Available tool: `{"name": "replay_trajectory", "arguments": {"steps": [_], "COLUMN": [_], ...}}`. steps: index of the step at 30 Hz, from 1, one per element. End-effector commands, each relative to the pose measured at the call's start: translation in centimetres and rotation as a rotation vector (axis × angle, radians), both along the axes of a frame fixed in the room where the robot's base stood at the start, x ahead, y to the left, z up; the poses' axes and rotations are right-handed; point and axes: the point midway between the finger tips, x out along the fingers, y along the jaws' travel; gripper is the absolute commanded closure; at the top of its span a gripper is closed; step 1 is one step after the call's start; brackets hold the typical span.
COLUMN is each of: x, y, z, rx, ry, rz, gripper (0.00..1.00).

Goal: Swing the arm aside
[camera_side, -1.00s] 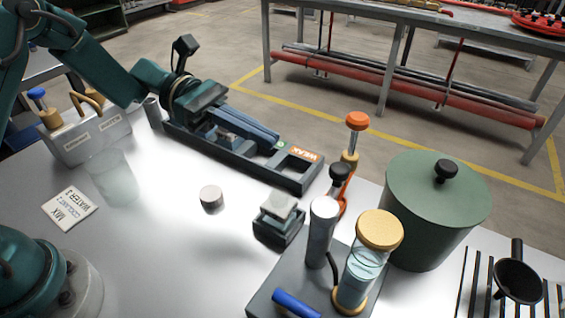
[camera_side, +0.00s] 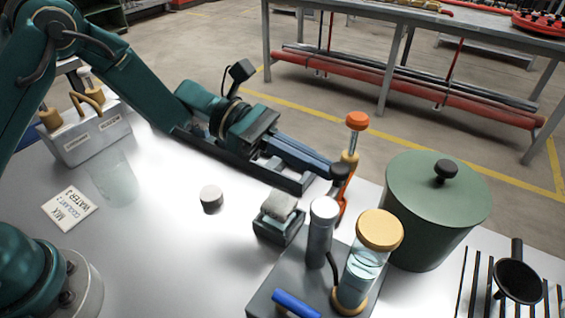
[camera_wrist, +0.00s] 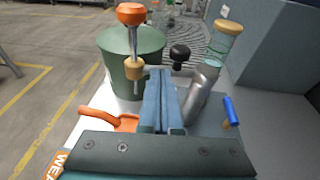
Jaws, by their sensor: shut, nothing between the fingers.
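My gripper (camera_side: 318,168) is shut and empty. Its blue fingers reach over the right end of the long dark tray beside the orange-handled tool (camera_side: 343,190); I cannot tell whether they touch anything. In the wrist view, the fingers of my gripper (camera_wrist: 162,85) lie side by side. The orange-knobbed plunger (camera_wrist: 132,70) stands at their left, and the grey cylinder of the pump (camera_wrist: 202,90) at their right. The pump also shows in the side view as a grey cylinder (camera_side: 320,235) next to a clear jar with a tan lid (camera_side: 380,230).
A green lidded pot (camera_side: 435,215) stands at the right. A small grey block (camera_side: 280,207) in a dark holder, a round puck (camera_side: 211,198), a clear beaker (camera_side: 115,180) and a note card (camera_side: 70,207) are on the white table. The front middle is clear.

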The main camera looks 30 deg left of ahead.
Motion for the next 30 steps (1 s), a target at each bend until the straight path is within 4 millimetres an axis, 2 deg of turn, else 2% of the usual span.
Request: {"name": "replay_trajectory", "arguments": {"steps": [9, 19, 23, 30], "x": [0.9, 0.9, 1.2, 2.2], "y": [-1.8, -1.8, -0.7, 4.1], "z": [0.0, 0.0, 0.3, 1.3], "rx": [0.000, 0.000, -0.001, -0.002], "ry": [-0.001, 0.000, -0.001, -0.003], "rz": [-0.001, -0.003, 0.002, 0.012], "gripper": [1.00, 1.00, 1.00, 1.00]}}
